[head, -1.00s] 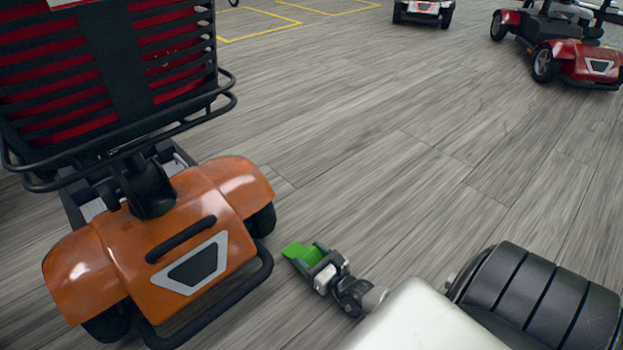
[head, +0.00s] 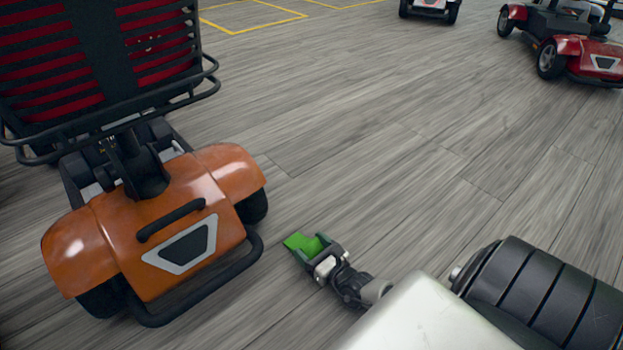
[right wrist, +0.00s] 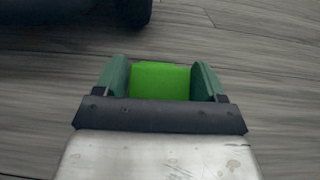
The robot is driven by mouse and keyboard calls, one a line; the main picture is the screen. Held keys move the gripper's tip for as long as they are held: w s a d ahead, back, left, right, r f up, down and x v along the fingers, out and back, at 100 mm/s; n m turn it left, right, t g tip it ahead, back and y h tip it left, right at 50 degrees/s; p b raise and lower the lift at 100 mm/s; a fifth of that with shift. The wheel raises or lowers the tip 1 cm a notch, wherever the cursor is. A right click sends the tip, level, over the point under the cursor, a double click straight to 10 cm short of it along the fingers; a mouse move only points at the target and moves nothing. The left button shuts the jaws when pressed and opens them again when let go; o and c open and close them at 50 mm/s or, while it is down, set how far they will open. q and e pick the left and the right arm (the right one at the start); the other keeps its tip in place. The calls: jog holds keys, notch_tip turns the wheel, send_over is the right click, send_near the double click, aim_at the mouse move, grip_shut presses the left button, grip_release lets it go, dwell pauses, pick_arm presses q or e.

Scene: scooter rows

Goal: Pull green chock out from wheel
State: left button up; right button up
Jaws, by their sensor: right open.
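The green chock (head: 301,243) lies on the wooden floor to the right of the orange scooter (head: 165,235), with a gap of bare floor between it and the scooter's right wheel (head: 254,206). My right gripper (head: 314,248) is at the chock, its fingers open on either side of it. In the right wrist view the chock (right wrist: 160,80) shows bright green between the two dark green fingers of the gripper (right wrist: 162,82). A dark wheel (right wrist: 132,10) stands beyond it at the top. Whether the fingers touch the chock I cannot tell. My left gripper is not in view.
The scooter's black bumper bar (head: 215,285) curves low near the chock. A red scooter (head: 580,50) and another scooter (head: 430,8) stand far off at the back. Open plank floor (head: 380,150) lies between, with yellow lines (head: 250,25) at the back left.

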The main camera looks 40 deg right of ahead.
jog(key=o, duration=0.3)
jog(key=shift+s, duration=0.1)
jog(key=s+p, duration=0.4)
jog(key=s, duration=0.5)
jog(key=shift+s+d+r+p, duration=0.1)
jog(key=shift+s+d+p, duration=0.05)
jog(key=shift+s+p, duration=0.2)
jog(key=shift+s, duration=0.5)
